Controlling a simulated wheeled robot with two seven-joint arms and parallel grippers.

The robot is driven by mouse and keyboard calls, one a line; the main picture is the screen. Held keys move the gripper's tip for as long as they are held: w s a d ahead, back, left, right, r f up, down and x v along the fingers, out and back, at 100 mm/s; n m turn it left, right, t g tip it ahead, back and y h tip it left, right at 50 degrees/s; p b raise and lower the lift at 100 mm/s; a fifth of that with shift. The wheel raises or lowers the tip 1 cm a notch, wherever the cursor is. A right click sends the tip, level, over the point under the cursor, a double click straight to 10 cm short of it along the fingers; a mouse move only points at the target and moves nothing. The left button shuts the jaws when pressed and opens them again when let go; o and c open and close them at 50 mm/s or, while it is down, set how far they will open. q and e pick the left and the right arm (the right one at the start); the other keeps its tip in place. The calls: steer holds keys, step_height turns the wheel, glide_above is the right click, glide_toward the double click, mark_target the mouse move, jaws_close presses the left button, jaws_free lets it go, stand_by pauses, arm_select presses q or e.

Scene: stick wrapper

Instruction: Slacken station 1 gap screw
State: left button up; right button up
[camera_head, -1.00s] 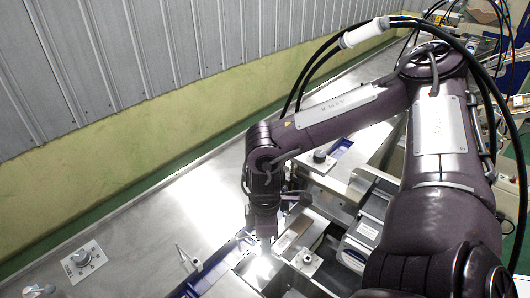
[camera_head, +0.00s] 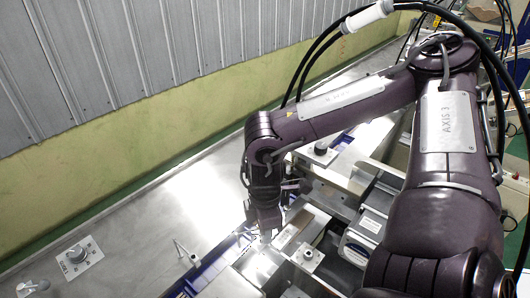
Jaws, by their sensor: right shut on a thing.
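My right arm comes in from the right, and its gripper (camera_head: 266,232) points down at the metal station block (camera_head: 262,268). The fingertips are small, partly dark against the bright metal, and sit at the block's upper edge. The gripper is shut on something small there. I cannot make out the gap screw itself, as the gripper and glare hide that spot. A black knob on a small plate (camera_head: 307,256) stands just right of the gripper, apart from it. My left gripper is not in view.
A dial plate (camera_head: 78,256) sits on the shiny metal bench (camera_head: 150,230) at left. A small upright lever (camera_head: 185,253) stands by the blue rail. Another black knob (camera_head: 320,148) lies behind the wrist. Metal housings crowd the right side. The bench at left is mostly clear.

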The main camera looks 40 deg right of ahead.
steer(key=n+b, duration=0.1)
steer(key=b, duration=0.1)
steer(key=n+b, duration=0.2)
steer(key=shift+w+f+n, duration=0.1)
steer(key=shift+f+n, duration=0.1)
steer(key=shift+n, duration=0.1)
steer(key=n+b, duration=0.2)
steer(key=shift+n, duration=0.4)
steer(key=n+b, duration=0.2)
steer(key=n, duration=0.1)
steer(key=shift+r, duration=0.1)
steer(key=n+b, duration=0.1)
steer(key=n, duration=0.2)
steer(key=shift+b, duration=0.35)
steer(key=n+b, duration=0.1)
steer(key=n, duration=0.6)
steer(key=shift+r+n+b, duration=0.1)
steer(key=shift+n+b, duration=0.2)
steer(key=n, duration=0.4)
steer(key=shift+n, duration=2.3)
